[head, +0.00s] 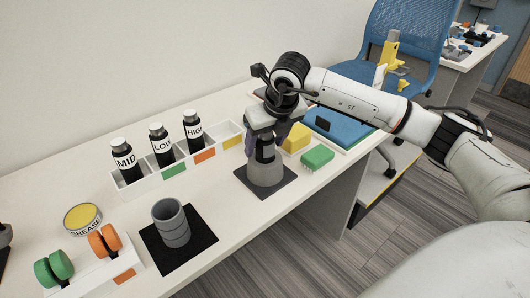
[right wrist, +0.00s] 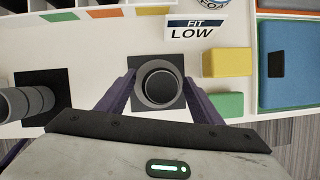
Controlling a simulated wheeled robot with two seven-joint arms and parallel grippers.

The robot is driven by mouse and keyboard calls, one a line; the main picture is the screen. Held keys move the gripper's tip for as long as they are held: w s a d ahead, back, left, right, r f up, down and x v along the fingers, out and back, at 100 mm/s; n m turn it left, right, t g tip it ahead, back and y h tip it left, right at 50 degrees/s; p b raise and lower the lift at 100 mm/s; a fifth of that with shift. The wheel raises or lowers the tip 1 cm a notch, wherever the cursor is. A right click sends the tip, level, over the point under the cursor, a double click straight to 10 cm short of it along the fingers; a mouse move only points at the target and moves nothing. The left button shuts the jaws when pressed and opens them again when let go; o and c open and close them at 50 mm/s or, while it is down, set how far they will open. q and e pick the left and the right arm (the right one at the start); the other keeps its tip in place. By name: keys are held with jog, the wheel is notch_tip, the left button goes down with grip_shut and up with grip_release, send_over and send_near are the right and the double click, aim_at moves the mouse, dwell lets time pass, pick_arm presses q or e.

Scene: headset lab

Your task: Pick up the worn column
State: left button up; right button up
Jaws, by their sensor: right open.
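A black column (head: 265,150) stands upright in a grey flared base (head: 266,174) on a dark square mat (head: 283,188). I take it for the worn column; wear is too small to see. My right gripper (head: 266,136) is above it, pointing down. In the right wrist view the round top of the column (right wrist: 160,86) lies between the two purple fingers (right wrist: 160,92), which are spread apart with gaps on both sides. The gripper is open and holds nothing. My left gripper is not in view.
Black bottles marked MID (head: 124,161), LOW (head: 162,147) and HIGH (head: 194,134) stand in a white tray. A grey ribbed cylinder (head: 172,224) is on another mat. Yellow (head: 296,138) and green (head: 317,157) blocks and a blue case (head: 340,128) are close to the right of the gripper.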

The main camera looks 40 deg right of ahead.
jog(key=c, duration=1.5)
notch_tip(320, 180, up, 10)
